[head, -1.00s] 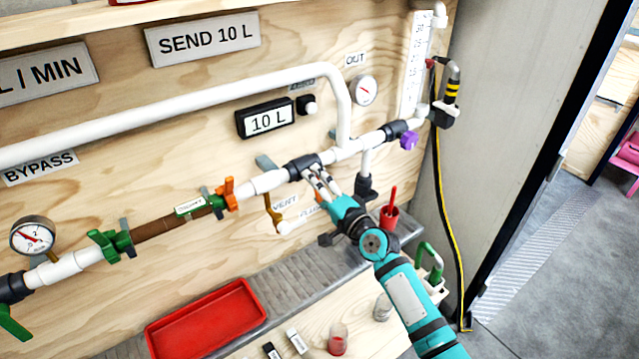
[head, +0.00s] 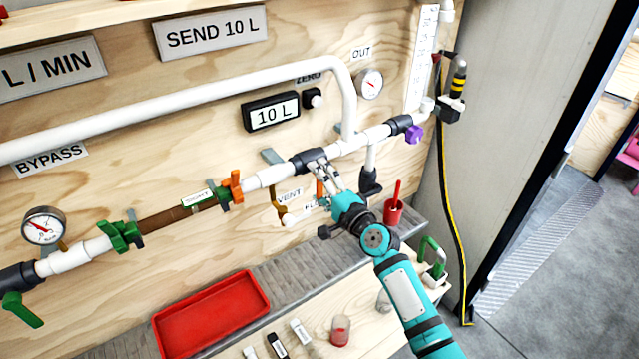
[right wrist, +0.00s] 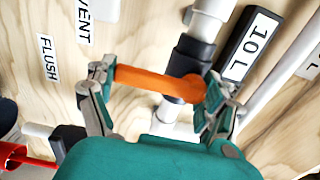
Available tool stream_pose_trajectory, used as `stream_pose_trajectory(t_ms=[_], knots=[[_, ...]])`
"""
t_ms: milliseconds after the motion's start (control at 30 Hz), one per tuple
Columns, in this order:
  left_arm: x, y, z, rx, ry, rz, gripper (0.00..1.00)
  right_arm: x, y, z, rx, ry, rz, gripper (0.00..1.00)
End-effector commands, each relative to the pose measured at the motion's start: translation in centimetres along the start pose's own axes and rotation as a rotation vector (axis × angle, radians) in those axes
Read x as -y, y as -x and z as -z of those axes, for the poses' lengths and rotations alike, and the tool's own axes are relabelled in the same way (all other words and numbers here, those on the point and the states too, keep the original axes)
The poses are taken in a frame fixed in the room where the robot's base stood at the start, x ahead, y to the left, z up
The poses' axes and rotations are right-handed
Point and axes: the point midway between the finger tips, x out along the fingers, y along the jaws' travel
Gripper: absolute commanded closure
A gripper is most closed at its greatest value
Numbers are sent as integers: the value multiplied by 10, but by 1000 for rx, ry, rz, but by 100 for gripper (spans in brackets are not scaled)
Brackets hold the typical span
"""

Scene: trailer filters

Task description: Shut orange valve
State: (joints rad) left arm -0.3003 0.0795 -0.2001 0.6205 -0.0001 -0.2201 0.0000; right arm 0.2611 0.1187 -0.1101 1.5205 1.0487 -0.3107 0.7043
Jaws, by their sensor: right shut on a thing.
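An orange valve handle (right wrist: 160,83) lies between the fingers of my right gripper (right wrist: 158,86) in the right wrist view, with a finger at each end. In the head view my right gripper (head: 321,180) is at the dark fitting (head: 307,161) on the white pipe, left of the branch going down. Only a small strip of the orange handle (head: 319,190) shows there beside the fingers. The handle's exact angle to the pipe is hard to tell in the head view. My left gripper is not in view.
Another orange handle (head: 236,186) and a green one (head: 122,236) sit further left on the pipe. A purple knob (head: 414,134) is to the right. Below are a red tray (head: 212,312), a red cup (head: 393,213) and small containers on the bench.

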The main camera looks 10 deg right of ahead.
Motion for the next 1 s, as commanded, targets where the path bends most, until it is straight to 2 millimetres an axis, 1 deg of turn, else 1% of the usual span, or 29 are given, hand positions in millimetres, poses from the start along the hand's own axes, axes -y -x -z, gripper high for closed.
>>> stream_pose_trajectory(t_ms=[33,100,133,400,500,567,667,800,1000], knots=[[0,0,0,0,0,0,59,-7,1,-1,3,-12,-12,12],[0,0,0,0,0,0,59,-6,1,-1,3,-11,-11,3],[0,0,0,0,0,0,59,-6,1,-1,3,-10,-10,0],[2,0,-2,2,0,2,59,-2,1,0,1,-5,-4,0],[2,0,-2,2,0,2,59,-2,6,0,1,-4,-4,0],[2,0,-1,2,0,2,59,-3,14,0,0,-3,-4,0],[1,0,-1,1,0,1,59,-3,32,0,0,-4,-5,0],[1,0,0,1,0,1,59,-4,64,0,0,-4,-7,0],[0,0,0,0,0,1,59,-4,101,0,1,-5,-7,0]])
